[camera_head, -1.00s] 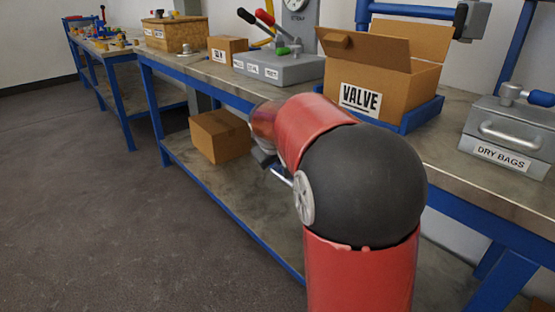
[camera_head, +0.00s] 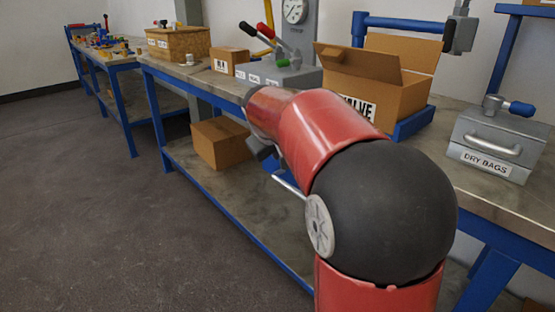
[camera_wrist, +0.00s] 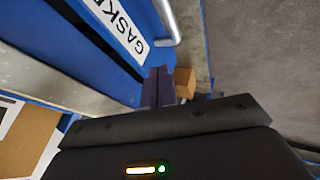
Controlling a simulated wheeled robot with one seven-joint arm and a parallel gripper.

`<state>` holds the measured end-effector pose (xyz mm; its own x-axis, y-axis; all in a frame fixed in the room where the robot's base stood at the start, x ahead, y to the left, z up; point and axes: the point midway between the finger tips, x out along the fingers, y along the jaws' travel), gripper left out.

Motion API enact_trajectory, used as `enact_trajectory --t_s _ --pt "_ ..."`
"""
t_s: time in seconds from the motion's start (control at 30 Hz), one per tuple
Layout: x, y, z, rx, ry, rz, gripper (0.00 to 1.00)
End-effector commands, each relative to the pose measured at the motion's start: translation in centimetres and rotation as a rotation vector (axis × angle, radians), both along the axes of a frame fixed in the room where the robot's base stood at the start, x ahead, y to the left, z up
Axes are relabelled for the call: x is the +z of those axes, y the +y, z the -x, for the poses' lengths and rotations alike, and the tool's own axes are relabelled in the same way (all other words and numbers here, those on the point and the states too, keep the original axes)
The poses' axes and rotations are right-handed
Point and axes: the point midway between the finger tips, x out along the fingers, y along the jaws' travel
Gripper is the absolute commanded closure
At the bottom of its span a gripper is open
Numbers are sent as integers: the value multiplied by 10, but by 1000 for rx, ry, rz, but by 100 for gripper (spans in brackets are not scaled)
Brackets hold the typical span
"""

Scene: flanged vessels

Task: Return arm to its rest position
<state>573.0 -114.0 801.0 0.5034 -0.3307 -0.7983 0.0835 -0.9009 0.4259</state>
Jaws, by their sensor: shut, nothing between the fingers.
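My red arm with its black ball joint fills the right middle of the head view, bent to the left over the bench front. My gripper (camera_wrist: 158,88) shows in the wrist view as two dark fingers, shut together with nothing between them. In the head view the gripper cannot be made out clearly behind the arm. In the wrist view, a blue front with a white label reading "GASK..." (camera_wrist: 118,22) and a grey handle (camera_wrist: 170,22) lie close beyond the fingers.
An open VALVE carton (camera_head: 370,80) and a grey DRY BAGS case (camera_head: 495,142) stand on the bench (camera_head: 470,198). A lever unit (camera_head: 285,75) stands behind my arm. A cardboard box (camera_head: 220,142) sits on the lower shelf. The floor (camera_head: 90,210) at left is clear.

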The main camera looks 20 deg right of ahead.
Motion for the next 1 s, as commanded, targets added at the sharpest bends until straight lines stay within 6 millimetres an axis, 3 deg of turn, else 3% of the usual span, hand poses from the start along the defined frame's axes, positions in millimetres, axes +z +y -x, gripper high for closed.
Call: enact_trajectory --t_s 0.23,0.37,0.47,0.57,0.7,0.8,0.9,1.0 --pt "7 3 5 0 2 -4 100" --pt "10 12 29 -8 -5 -42 100" --pt "11 29 70 -19 -9 -107 100" --pt "4 50 124 -33 -11 -189 100" --pt "-17 79 198 -54 -4 -295 100" --pt "-35 94 241 -67 2 -356 100" --pt "-53 105 271 -78 10 -401 100" --pt "-65 112 289 -86 16 -427 100"
